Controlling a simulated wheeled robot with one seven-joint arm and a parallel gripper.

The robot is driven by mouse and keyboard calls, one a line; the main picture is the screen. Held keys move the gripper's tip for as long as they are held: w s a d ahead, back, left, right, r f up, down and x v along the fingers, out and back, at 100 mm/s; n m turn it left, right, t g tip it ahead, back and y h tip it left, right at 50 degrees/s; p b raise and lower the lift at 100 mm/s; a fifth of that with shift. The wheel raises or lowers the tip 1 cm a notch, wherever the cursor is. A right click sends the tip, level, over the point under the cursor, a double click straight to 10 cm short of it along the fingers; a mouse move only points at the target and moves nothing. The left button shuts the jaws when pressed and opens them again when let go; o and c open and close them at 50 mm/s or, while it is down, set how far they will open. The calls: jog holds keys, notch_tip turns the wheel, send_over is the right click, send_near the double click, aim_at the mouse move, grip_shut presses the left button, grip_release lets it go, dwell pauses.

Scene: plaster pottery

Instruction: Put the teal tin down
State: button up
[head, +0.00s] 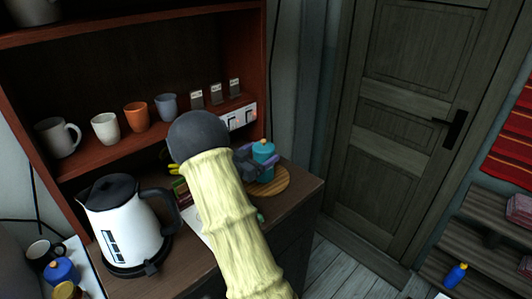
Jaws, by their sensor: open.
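The teal tin (263,149) is a small cylinder with a knob on its lid. It looks upright, over or on a round wooden board (278,185) at the right end of the cabinet top. My gripper (257,167) is open at the tin, with its dark parts in front of and beside the tin's lower side. The tin's base is partly hidden, so I cannot tell whether it touches the board or whether the fingers touch the tin.
A white kettle (128,222) stands on the cabinet top (190,262) at left. The shelf (95,160) behind holds a grey mug (58,138), a white cup (106,128), an orange cup (136,117) and a bluish cup (167,106). My arm hides the middle of the top.

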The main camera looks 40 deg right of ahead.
jog(key=a, duration=0.4)
jog(key=shift+s+a+b, duration=0.25)
jog(key=shift+s+b, duration=0.05)
jog(key=shift+b, duration=0.05)
dwell(0.4)
